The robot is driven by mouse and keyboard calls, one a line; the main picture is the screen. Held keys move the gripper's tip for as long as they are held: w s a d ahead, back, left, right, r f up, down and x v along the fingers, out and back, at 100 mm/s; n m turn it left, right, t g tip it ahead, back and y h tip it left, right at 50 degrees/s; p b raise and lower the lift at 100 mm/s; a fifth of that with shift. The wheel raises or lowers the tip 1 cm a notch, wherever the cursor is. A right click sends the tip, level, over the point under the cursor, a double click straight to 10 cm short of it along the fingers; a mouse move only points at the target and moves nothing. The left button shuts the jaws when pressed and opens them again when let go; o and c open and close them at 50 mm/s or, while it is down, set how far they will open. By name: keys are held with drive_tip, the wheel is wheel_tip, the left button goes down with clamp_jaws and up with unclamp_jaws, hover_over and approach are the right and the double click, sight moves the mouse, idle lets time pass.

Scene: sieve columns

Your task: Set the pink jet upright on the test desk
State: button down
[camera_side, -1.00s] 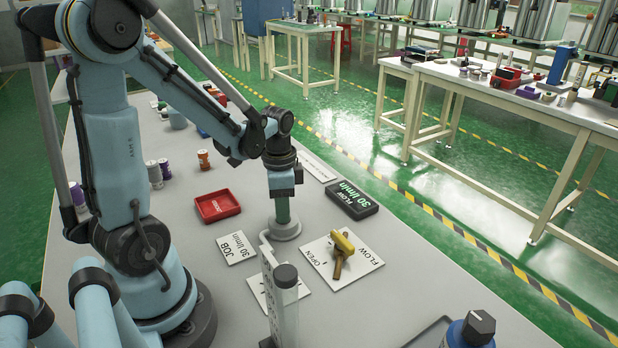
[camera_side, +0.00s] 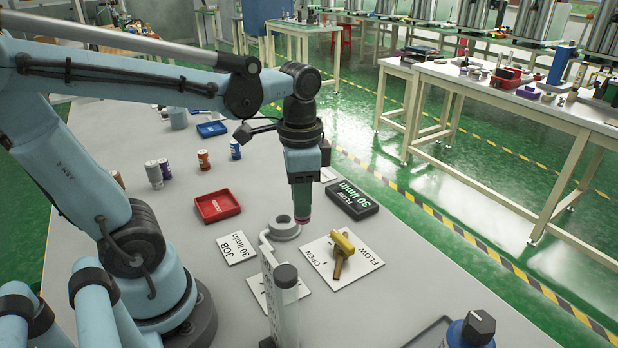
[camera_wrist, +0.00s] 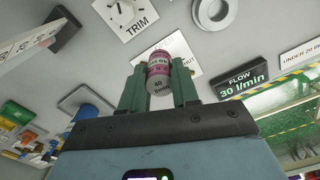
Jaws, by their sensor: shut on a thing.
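The pink jet (camera_side: 302,220) is a small pink and grey cylinder, mostly hidden by my fingers in the side view. In the wrist view the jet (camera_wrist: 159,72) sits between the two green fingers of my gripper (camera_wrist: 160,88), with a printed label facing the camera. The grey test desk (camera_side: 170,250) lies below. The round grey holder (camera_side: 285,230) stands left of the jet, its opening empty.
A black flow display (camera_side: 352,201) reads 30 l/min. A red tray (camera_side: 217,206), a JOB card (camera_side: 237,248) and several other jets (camera_side: 204,160) are to the left.

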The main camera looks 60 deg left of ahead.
drive_tip(key=shift+d+r, duration=0.15)
drive_tip(key=shift+n, duration=0.5)
drive_tip(key=a+f, duration=0.2)
drive_tip(key=a, duration=0.5)
drive_tip(key=w+a+f, duration=0.1)
drive_tip(key=a+f, duration=0.2)
drive_tip(key=a, duration=0.3)
drive_tip(key=w+a+f, duration=0.1)
drive_tip(key=a+f, duration=0.1)
drive_tip(key=a, duration=0.5)
drive_tip(key=shift+a+f, duration=0.25)
drive_tip(key=shift+a, duration=0.05)
drive_tip(key=shift+f, duration=1.95)
drive_tip(key=c, duration=0.8)
unclamp_jaws()
drive_tip(key=shift+f, duration=0.15)
drive_tip(key=shift+c, duration=0.2)
